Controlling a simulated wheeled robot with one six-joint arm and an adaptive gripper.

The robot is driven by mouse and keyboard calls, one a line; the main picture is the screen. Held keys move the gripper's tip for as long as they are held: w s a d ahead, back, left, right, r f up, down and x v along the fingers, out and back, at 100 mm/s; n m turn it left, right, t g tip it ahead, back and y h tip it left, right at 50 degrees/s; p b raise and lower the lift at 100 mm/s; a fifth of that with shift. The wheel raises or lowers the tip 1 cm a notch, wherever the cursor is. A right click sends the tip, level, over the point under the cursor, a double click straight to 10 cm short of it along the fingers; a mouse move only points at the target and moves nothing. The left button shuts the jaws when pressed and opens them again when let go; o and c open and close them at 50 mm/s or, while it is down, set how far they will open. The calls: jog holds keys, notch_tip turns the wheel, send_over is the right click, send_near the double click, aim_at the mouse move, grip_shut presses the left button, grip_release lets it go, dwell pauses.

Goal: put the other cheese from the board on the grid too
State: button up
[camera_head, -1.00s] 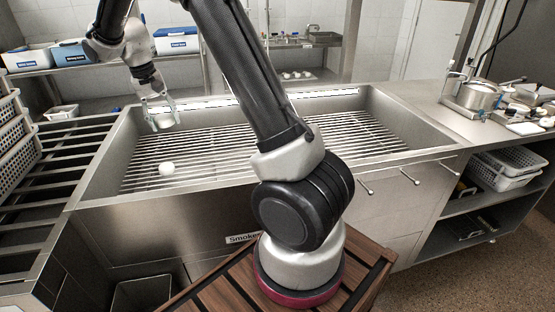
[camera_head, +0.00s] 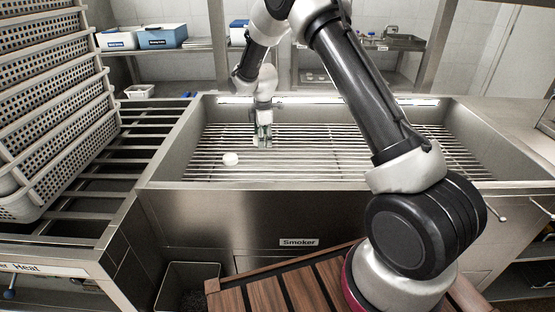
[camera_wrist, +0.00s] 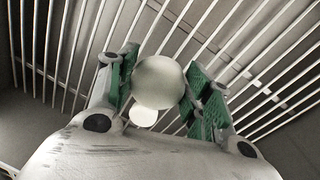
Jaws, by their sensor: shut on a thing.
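My gripper (camera_head: 263,140) hangs low over the grid (camera_head: 310,170) of the smoker, in its left half. In the wrist view my gripper (camera_wrist: 163,88) is shut on a round white cheese (camera_wrist: 160,80), held between the green finger pads. In the head view that held cheese is hard to make out among the fingers. Another white cheese (camera_head: 230,159) lies on the grid bars, left of my gripper and a little nearer the front. In the wrist view this cheese (camera_wrist: 143,116) shows partly behind the held one. The board is not in view.
The smoker's steel front wall (camera_head: 260,215) and rims surround the grid. Stacked perforated baskets (camera_head: 60,120) stand at the left on a slatted rack (camera_head: 130,180). The grid right of my gripper looks bare, partly hidden by my arm. Boxes (camera_head: 162,36) sit on the back shelf.

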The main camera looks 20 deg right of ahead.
aim_at(263, 158)
jog(key=shift+f, duration=3.45)
jog(key=shift+f, duration=0.1)
jog(key=o, duration=1)
jog(key=shift+o, duration=0.2)
